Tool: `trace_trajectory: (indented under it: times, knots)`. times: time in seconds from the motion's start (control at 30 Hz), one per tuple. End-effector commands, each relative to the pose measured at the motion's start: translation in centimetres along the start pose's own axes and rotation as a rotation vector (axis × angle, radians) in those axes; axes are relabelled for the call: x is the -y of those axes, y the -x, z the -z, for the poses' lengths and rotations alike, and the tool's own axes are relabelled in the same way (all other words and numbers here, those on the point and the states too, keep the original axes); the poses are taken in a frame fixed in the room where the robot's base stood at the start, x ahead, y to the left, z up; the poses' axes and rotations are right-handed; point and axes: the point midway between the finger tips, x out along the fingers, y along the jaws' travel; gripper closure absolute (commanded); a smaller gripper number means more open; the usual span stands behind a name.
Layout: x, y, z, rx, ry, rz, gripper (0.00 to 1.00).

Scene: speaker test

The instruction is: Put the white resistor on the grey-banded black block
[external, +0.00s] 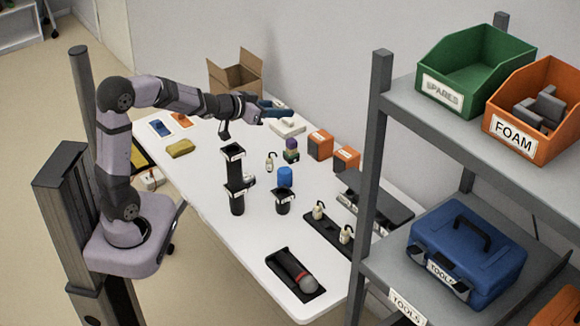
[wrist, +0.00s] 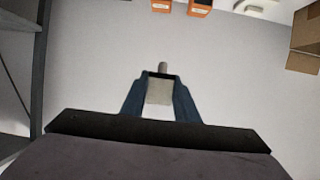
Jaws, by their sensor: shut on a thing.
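My gripper (external: 283,112) is in the air over the far side of the white table, its blue fingers stretched to the right. In the wrist view, the blue fingers (wrist: 160,88) are shut on a pale block with a grey pin, which I take to be the white resistor (wrist: 159,96). The held piece cannot be made out in the external view. I cannot tell for sure which thing is the grey-banded black block; a small stack of purple, green and dark pieces (external: 291,151) stands mid-table, and black stands (external: 236,200) are to its left.
Two orange bins (external: 320,145) and a white box (external: 288,127) stand at the far side, near a cardboard box (external: 236,75).

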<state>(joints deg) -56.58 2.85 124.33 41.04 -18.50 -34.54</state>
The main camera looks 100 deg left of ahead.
Motion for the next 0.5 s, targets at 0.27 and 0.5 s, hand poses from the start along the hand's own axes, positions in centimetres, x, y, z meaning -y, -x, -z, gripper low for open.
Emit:
trace_trajectory:
  times: [0.27, 0.5]
  knots:
    - [8.6, 1.5, -3.1, 0.003, 0.011, 0.015, 0.95]
    - [12.9, 3.2, -5.9, 0.001, 0.015, 0.028, 0.95]
